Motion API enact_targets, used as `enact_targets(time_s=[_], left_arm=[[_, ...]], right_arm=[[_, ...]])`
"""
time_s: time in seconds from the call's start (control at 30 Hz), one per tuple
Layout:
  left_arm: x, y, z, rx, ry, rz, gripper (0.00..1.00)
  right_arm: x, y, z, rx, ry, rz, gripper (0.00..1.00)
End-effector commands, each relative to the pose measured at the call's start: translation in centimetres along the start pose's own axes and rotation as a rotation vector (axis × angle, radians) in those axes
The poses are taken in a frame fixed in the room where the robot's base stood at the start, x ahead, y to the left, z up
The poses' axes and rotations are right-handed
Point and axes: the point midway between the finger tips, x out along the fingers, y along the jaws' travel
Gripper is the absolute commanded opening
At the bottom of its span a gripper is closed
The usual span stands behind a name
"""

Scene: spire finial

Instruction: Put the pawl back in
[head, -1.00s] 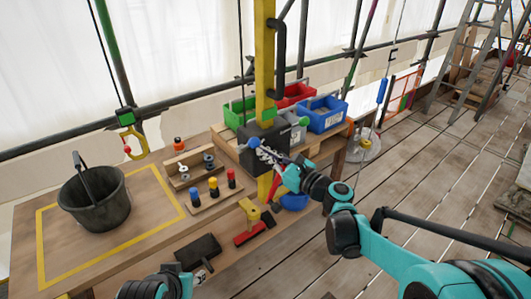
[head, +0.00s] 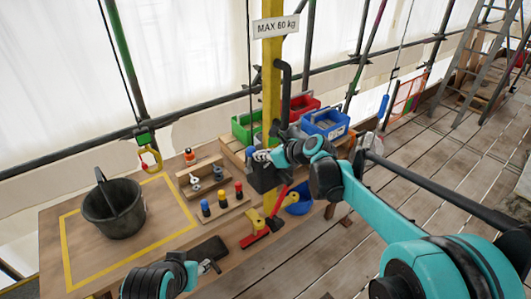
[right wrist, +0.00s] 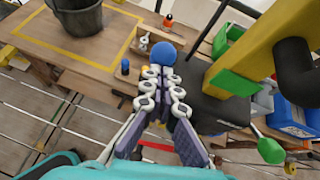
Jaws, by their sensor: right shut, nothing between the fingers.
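My right gripper (head: 262,156) is at the black winch box (head: 258,182) on the yellow post (head: 272,75). In the right wrist view its fingers (right wrist: 163,88) are shut and empty. A blue ball knob (right wrist: 163,54) shows just beyond the fingertips; I cannot tell whether they touch it. The black box (right wrist: 218,110) lies right of the fingers there, with a green ball knob (right wrist: 271,151) on a lever. I cannot make out the pawl for certain. My left gripper (head: 208,267) is low over the front of the bench; its jaw opening is unclear.
A black bucket (head: 112,222) stands in a yellow-marked square on the bench (head: 60,225). Blue (head: 205,208), yellow (head: 222,201) and red (head: 239,191) pegs stand near a wooden rack (head: 198,172). Green (head: 242,128), red and blue (head: 325,124) bins are behind the post.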

Motion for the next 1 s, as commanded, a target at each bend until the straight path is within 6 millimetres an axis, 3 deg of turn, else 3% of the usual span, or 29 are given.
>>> enact_targets(time_s=[0.03,0.2,0.4,1.0], left_arm=[[-0.8,0.0,-0.6,0.000,0.000,0.000,0.42],[-1.7,0.0,-1.2,0.000,0.000,0.000,0.42],[-2.1,0.0,-1.5,0.000,0.000,0.000,0.42],[-2.3,0.0,-1.6,0.000,0.000,0.000,0.42]], right_arm=[[0.0,-0.1,0.9,0.003,0.034,0.007,0.00],[0.9,-0.3,1.9,0.018,0.139,0.021,0.00],[1.6,-0.6,2.5,0.018,0.134,0.019,0.00],[2.0,-0.7,2.8,0.018,0.131,0.020,0.00]])
